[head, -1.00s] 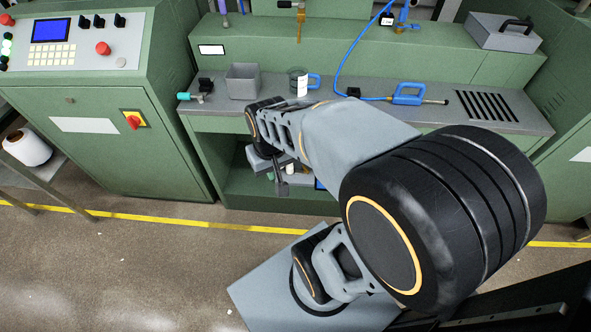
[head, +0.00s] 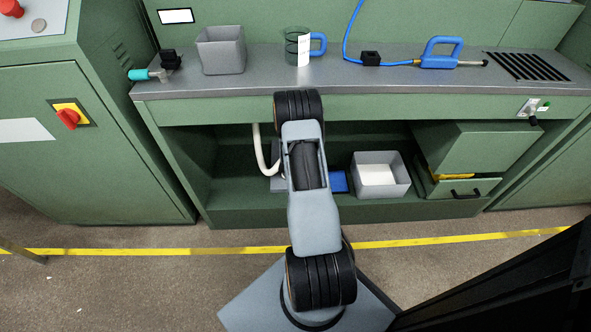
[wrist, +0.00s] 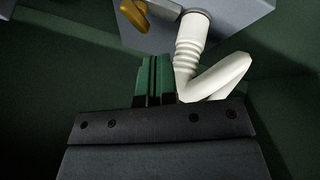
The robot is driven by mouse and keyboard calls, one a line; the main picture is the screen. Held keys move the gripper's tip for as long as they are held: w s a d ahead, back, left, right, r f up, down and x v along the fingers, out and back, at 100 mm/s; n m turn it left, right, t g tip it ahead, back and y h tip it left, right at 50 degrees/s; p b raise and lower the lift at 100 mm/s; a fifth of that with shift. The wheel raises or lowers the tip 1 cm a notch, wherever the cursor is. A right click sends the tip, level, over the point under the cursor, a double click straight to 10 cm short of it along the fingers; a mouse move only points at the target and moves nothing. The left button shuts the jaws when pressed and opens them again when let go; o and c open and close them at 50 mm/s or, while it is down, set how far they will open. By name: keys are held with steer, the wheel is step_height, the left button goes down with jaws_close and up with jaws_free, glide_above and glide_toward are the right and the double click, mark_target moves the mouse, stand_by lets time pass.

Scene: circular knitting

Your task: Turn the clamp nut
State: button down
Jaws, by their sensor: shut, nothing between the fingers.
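In the wrist view, my gripper (wrist: 154,80) shows as green fingers pressed together beyond the dark plate of my wrist. Nothing is between them. A brass-coloured winged piece (wrist: 136,14), which may be the clamp nut, sits on a grey box (wrist: 225,22) at the top edge, apart from the fingertips and partly cut off by the frame. A white ribbed hose (wrist: 190,55) comes out of the box and bends just right of my fingers; I cannot tell if they touch. In the head view, my arm hides the gripper and the nut.
The white hose (head: 261,150) hangs in the open bay under the bench (head: 290,88). A grey bin (head: 400,160) and a green drawer unit (head: 470,150) stand to the right in the bay. A grey bin, a jug and a blue-handled tool stand above.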

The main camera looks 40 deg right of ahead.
steer(key=shift+n+h, duration=0.3)
steer(key=shift+n, duration=0.2)
steer(key=b+x, duration=0.2)
steer(key=x, duration=0.3)
steer(key=b+x, duration=0.2)
steer(key=x, duration=0.3)
steer(key=shift+w+d+r, duration=0.15)
steer(key=shift+d+r, duration=0.05)
steer(key=shift+r, duration=0.05)
steer(key=shift+w+d+p, duration=0.4)
steer(key=shift+w+p, duration=0.1)
steer(key=shift+p, duration=0.3)
stand_by(0.8)
steer(key=shift+w+d+r+p, duration=0.1)
steer(key=shift+w+d+p, duration=0.25)
steer(key=shift+w+d, duration=0.1)
stand_by(0.5)
steer(key=shift+s, duration=0.3)
